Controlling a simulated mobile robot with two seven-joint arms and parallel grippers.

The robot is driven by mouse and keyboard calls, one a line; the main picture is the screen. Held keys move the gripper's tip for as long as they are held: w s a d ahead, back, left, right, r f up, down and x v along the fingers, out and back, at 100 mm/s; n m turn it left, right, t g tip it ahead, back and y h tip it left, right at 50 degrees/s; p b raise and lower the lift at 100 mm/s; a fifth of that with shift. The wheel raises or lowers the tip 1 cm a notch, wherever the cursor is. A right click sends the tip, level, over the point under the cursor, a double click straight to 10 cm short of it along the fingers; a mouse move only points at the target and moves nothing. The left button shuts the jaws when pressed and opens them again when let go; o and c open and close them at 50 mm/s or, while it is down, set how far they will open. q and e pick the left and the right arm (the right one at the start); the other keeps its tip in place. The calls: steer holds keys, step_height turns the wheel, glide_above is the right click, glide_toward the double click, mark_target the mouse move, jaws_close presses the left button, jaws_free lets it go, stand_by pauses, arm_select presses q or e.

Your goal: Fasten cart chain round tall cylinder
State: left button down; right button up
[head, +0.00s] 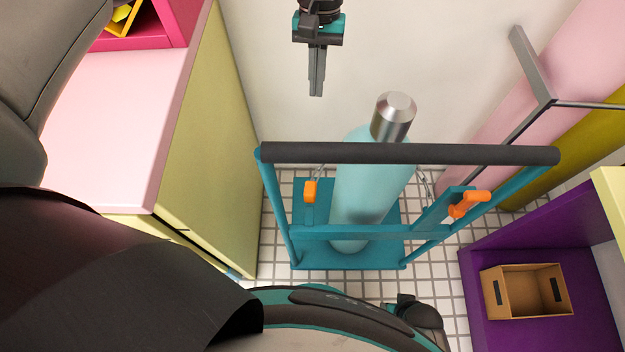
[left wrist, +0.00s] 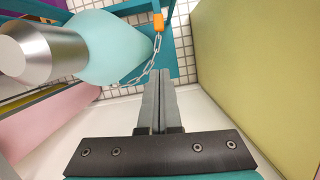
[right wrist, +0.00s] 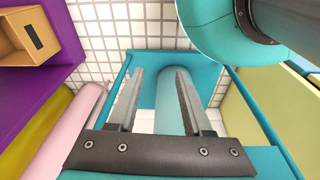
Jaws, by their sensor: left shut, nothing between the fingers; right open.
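The tall cylinder (head: 365,195) is pale teal with a silver cap (head: 396,108). It stands on the base plate of the teal cart (head: 300,233), behind its dark handle bar (head: 410,154). An orange piece (head: 310,191) sits on the cart's left side, and a larger orange piece (head: 468,204) on the right. The chain (left wrist: 148,68) hangs from the left orange piece and passes behind the cylinder, which hides its middle. My left gripper (head: 316,94) is shut and empty, behind and left of the cap. My right gripper (right wrist: 156,72) is open, with the cart and cylinder's lower part beyond it.
A pale cabinet (head: 205,130) with a pink top stands left of the cart. A white wall (head: 285,60) is behind. A purple unit (head: 500,270) holding a cardboard box (head: 527,291) stands right. White floor tiles (head: 445,275) are clear in front of the cart.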

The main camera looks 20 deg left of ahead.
steer(key=w+f+b, duration=0.4)
steer(key=f+b, duration=0.1)
steer(key=b, duration=0.5)
arm_select(q)
steer(key=b+x, duration=0.4)
steer(key=x, duration=1.9)
steer(key=shift+s, duration=0.35)
arm_select(e)
steer(key=w+a+r+t, duration=0.1)
steer(key=w+r, duration=0.3)
steer(key=r, duration=0.2)
steer(key=shift+t, duration=0.3)
arm_select(q)
steer(key=shift+s+d+f, duration=0.1)
steer(key=shift+d, duration=0.05)
arm_select(e)
steer(key=shift+a+r, duration=0.1)
